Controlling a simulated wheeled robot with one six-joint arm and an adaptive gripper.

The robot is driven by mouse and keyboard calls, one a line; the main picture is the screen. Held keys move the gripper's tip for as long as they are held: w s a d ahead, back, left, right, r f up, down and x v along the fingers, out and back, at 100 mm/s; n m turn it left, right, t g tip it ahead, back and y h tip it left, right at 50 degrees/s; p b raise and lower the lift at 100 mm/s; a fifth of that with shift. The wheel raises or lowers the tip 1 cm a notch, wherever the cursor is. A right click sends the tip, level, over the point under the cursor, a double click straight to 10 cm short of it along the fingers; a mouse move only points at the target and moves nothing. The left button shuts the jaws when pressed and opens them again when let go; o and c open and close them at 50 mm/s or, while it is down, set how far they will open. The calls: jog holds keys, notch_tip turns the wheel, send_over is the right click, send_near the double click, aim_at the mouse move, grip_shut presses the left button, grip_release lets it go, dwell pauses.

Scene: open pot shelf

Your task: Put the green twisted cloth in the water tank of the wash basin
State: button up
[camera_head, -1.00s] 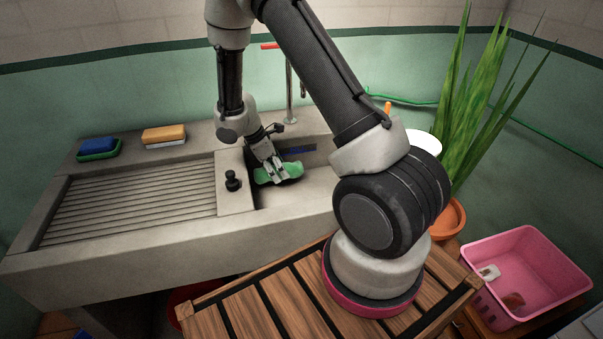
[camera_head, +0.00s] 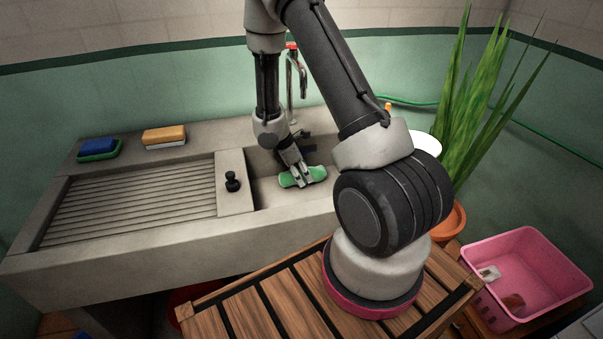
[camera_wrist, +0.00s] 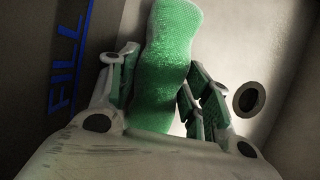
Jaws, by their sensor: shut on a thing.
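The green twisted cloth (camera_head: 303,176) is in or just over the water tank (camera_head: 268,194) of the concrete wash basin. My gripper (camera_head: 299,178) points down at the tank and is shut on the cloth. In the wrist view the cloth (camera_wrist: 165,65) runs between the two fingers (camera_wrist: 160,90), with a finger on each side. The blue "FILL" mark (camera_wrist: 68,60) on the tank wall is at the left of that view, and a dark round drain hole (camera_wrist: 249,97) is at the right. I cannot tell whether the cloth touches the tank floor.
A ribbed washboard (camera_head: 130,205) lies left of the tank, with a black knob (camera_head: 232,181) between them. A tap (camera_head: 291,75) stands behind the tank. A pink basket (camera_head: 525,272) is at right.

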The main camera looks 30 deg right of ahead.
jog(key=shift+f, duration=0.1)
jog(key=o, duration=1)
jog(key=shift+c, duration=0.2)
jog(key=v, duration=1.2)
